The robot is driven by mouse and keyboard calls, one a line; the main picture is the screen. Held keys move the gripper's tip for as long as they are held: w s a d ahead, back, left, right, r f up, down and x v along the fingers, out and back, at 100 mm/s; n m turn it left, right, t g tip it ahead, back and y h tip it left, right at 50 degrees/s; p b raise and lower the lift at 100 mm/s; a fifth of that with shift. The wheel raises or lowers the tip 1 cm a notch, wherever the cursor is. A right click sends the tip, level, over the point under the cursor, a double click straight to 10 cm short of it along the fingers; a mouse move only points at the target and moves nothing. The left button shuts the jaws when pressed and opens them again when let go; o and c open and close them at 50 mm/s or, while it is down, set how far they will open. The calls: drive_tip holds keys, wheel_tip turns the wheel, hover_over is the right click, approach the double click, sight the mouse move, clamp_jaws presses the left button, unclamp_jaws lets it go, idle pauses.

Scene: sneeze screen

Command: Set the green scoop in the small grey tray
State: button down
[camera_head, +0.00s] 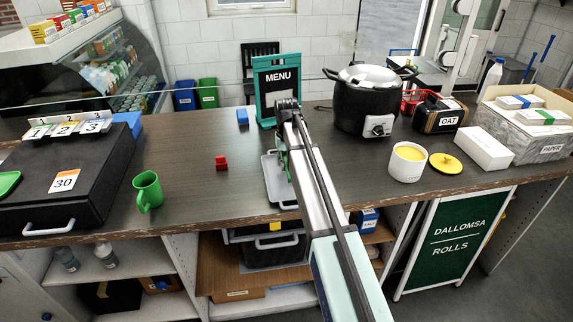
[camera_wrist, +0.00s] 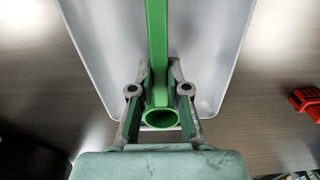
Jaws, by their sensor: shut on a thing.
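My gripper (camera_wrist: 159,78) is shut on the green scoop (camera_wrist: 157,40), whose long handle runs up the wrist view with its round open end nearest the camera. The scoop's far end is cut off by the frame. The small grey tray (camera_wrist: 217,50) lies under the scoop and gripper. In the head view the tray (camera_head: 271,184) rests on the dark counter and is partly covered by my arm. Only a sliver of the green scoop (camera_head: 282,158) shows there beside my arm. I cannot tell whether the scoop touches the tray.
The menu stand (camera_head: 279,88) is just behind the tray, and the black pot (camera_head: 362,105) is to the right. A red block (camera_head: 221,163) and a green mug (camera_head: 147,191) sit to the left. The counter between mug and tray is mostly clear.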

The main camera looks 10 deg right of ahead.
sight(286, 164)
drive_tip(key=shift+f, duration=0.5)
drive_tip(key=shift+f, duration=0.1)
drive_tip(key=c, duration=1.2)
unclamp_jaws()
drive_tip(key=shift+o, duration=0.2)
wheel_tip(286, 164, up, 12)
drive_tip(key=b, duration=0.2)
drive_tip(key=shift+b, duration=0.3)
